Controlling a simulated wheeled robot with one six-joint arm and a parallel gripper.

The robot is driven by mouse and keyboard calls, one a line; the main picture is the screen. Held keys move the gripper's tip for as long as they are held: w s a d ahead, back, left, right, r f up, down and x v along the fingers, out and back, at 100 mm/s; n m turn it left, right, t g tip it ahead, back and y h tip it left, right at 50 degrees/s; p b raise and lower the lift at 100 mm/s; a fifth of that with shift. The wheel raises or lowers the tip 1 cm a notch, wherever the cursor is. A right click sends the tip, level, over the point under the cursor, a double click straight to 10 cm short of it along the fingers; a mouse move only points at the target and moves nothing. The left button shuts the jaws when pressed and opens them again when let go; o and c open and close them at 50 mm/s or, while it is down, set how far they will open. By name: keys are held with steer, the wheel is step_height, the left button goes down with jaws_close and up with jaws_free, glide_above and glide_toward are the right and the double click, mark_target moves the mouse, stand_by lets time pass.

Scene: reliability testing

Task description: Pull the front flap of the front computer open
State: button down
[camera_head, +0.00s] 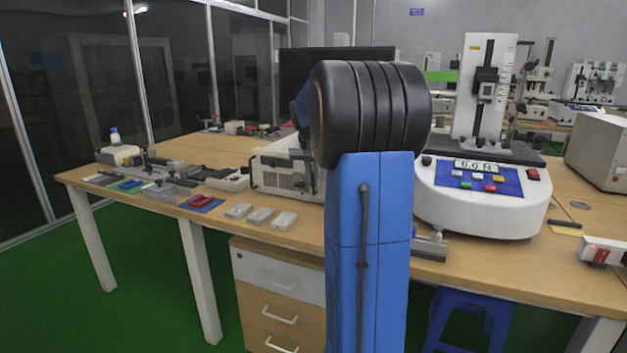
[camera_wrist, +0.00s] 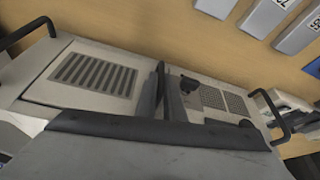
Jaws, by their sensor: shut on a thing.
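The front computer is a low off-white case (camera_head: 268,180) on the wooden table, left of my blue arm, which hides its right part. In the wrist view the computer (camera_wrist: 243,90) lies across the picture, with dark handles at both ends. Its front flap (camera_wrist: 48,88) is a pale panel with a slotted vent, left of the fingers. My gripper (camera_wrist: 168,92) is at the flap's right edge, shut on it, with the two dark fingers close together. The contact is partly hidden by my gripper's body. How far the flap stands open cannot be told.
Small grey blocks (camera_head: 260,216) lie on the table in front of the computer. Metal fixtures (camera_head: 165,190) crowd the table's left. A white test stand (camera_head: 480,205) with a blue panel stands right of my arm. A drawer cabinet (camera_head: 280,283) is below the tabletop.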

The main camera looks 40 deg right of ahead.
steer(key=shift+s+a+n, duration=0.45)
steer(key=shift+a+n, duration=0.05)
steer(key=shift+a, duration=0.15)
steer(key=s+a+n+y, duration=0.2)
steer(key=s+n, duration=0.5)
steer(key=s, duration=0.3)
steer(key=s+a+n+t+y, duration=0.1)
steer(key=s+n+y, duration=0.2)
steer(key=s+n, duration=0.4)
steer(key=shift+s+a+t+y, duration=0.3)
steer(key=shift+s+a, duration=0.05)
steer(key=shift+s, duration=1.8)
steer(key=c, duration=1.9)
jaws_free()
steer(key=v, duration=1.7)
steer(key=shift+r, duration=0.15)
